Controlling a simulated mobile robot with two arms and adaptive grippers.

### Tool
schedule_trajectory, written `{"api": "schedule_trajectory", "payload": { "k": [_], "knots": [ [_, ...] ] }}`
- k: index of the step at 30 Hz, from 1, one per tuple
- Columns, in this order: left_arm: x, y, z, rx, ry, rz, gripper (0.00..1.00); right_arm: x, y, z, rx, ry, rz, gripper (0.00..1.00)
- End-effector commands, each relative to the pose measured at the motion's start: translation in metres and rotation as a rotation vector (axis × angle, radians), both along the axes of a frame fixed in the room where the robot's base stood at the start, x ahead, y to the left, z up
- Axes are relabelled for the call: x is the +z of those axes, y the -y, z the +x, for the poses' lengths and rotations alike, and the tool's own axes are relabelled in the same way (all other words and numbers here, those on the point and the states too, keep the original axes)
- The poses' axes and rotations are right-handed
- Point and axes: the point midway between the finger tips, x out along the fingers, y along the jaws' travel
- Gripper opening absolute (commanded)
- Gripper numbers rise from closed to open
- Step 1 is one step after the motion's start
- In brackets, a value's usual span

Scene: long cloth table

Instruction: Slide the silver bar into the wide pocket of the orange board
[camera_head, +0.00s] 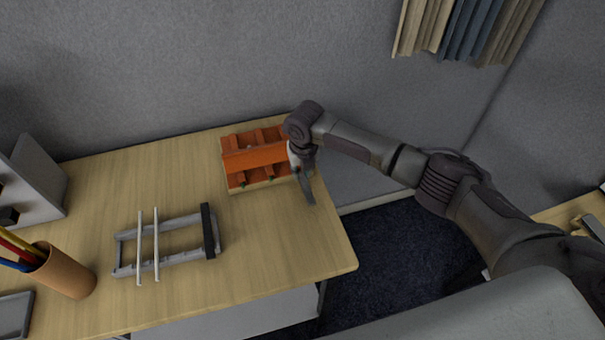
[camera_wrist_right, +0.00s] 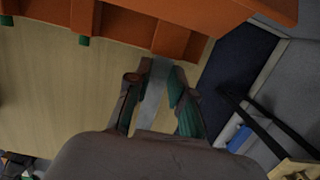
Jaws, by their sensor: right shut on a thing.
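The orange board (camera_head: 255,157) lies near the table's back edge, with raised ribs and several pockets. It also shows at the top of the right wrist view (camera_wrist_right: 215,12). My right gripper (camera_head: 301,160) is at the board's right end. In the wrist view its fingers (camera_wrist_right: 158,85) are shut on the silver bar (camera_wrist_right: 153,104). The bar's far end points at the right-hand pocket, between orange walls; how far it reaches in is unclear. In the head view a grey end of the bar (camera_head: 308,190) sticks out below the gripper. My left gripper is not in view.
A grey rack (camera_head: 183,257) with two pale rods and a black end piece stands on the table (camera_head: 270,265). A brown pencil cup (camera_head: 64,272) is at the left. The wall (camera_head: 170,70) is close behind the board. The table's right edge is near my gripper.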

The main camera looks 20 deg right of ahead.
Motion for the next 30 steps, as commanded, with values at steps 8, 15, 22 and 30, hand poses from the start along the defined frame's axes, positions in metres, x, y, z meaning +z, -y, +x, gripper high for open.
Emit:
{"api": "schedule_trajectory", "payload": {
  "k": [8,15,22,30],
  "knots": [
    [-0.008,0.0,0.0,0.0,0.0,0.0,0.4,-0.001,0.0,0.008,-0.001,0.003,0.0,0.0],
    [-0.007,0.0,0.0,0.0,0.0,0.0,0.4,0.001,0.0,0.007,-0.001,0.002,0.0,0.52],
    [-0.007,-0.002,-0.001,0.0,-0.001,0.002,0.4,0.001,0.0,0.007,0.0,0.001,0.0,0.52],
    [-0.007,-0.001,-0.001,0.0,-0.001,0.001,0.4,0.034,0.0,0.003,0.001,0.005,0.001,0.52]
  ]
}}
